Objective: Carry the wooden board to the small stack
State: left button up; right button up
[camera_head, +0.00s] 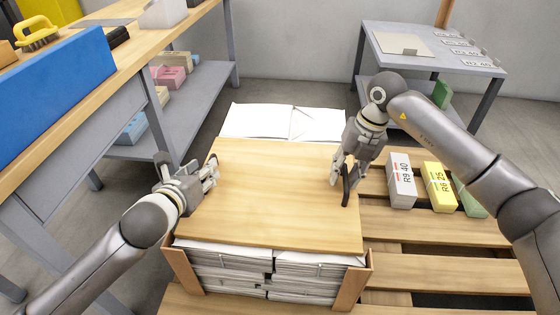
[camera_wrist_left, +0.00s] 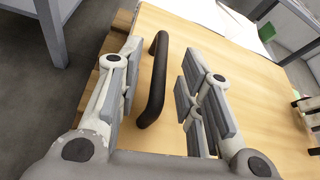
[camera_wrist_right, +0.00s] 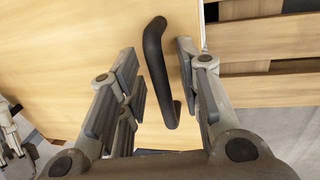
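The wooden board (camera_head: 270,200) lies flat on top of a newspaper stack (camera_head: 270,272) in front of me. It has a black handle near each side edge. My left gripper (camera_head: 207,174) is open at the board's left edge; in the left wrist view the left handle (camera_wrist_left: 153,80) stands between its spread fingers, with gaps on both sides. My right gripper (camera_head: 343,178) is open over the right edge; in the right wrist view the right handle (camera_wrist_right: 157,70) lies between its fingers, closer to the right finger. Behind the board lies a lower-looking newspaper stack (camera_head: 290,122), partly hidden.
A pallet (camera_head: 440,263) extends right of the stack, with labelled white (camera_head: 402,182), yellow (camera_head: 439,187) and green blocks on it. A workbench (camera_head: 140,50) with a blue panel (camera_head: 50,95) stands left. A grey table (camera_head: 430,52) stands at the back right.

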pick_arm(q)
jog(key=v, duration=0.7)
jog(key=shift+a, duration=0.1)
pick_arm(e)
jog(key=shift+r, duration=0.1)
pick_arm(q)
jog(key=shift+s+r, duration=0.1)
pick_arm(e)
notch_tip(320, 180, up, 12)
jog(key=d, duration=0.2)
jog(key=shift+s+d+f, duration=0.15)
jog(key=shift+f, duration=0.05)
